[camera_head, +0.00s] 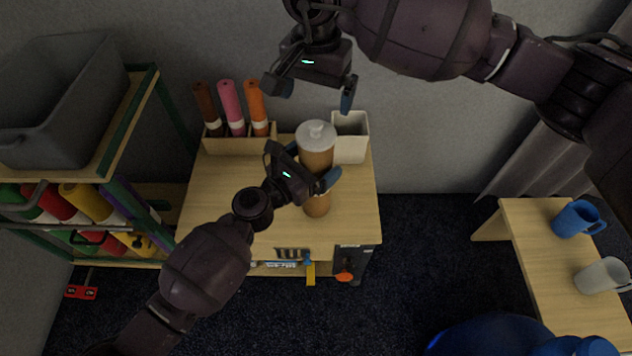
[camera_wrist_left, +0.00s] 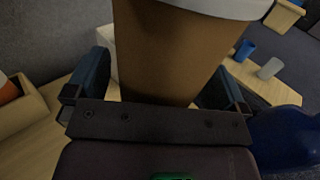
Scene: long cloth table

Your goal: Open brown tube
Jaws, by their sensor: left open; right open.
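The brown tube (camera_head: 317,160) stands upright on the small wooden table, with a white knobbed lid (camera_head: 316,135) on top. My left gripper (camera_head: 301,168) is open, with its fingers on either side of the tube's body below the lid. In the left wrist view the tube (camera_wrist_left: 178,50) fills the space between the two blue-grey fingers; whether they touch it I cannot tell. My right gripper (camera_head: 312,92) is open and empty, pointing down above and slightly behind the lid, apart from it. Part of the tube's middle is hidden by my left gripper.
A cream box (camera_head: 351,138) stands right behind the tube. A wooden holder (camera_head: 235,146) with brown, pink and orange rolls is at the back left. A shelf with a grey bin (camera_head: 60,100) is at left. A side table (camera_head: 545,265) with a blue mug (camera_head: 577,218) and a pale mug (camera_head: 601,276) is at right.

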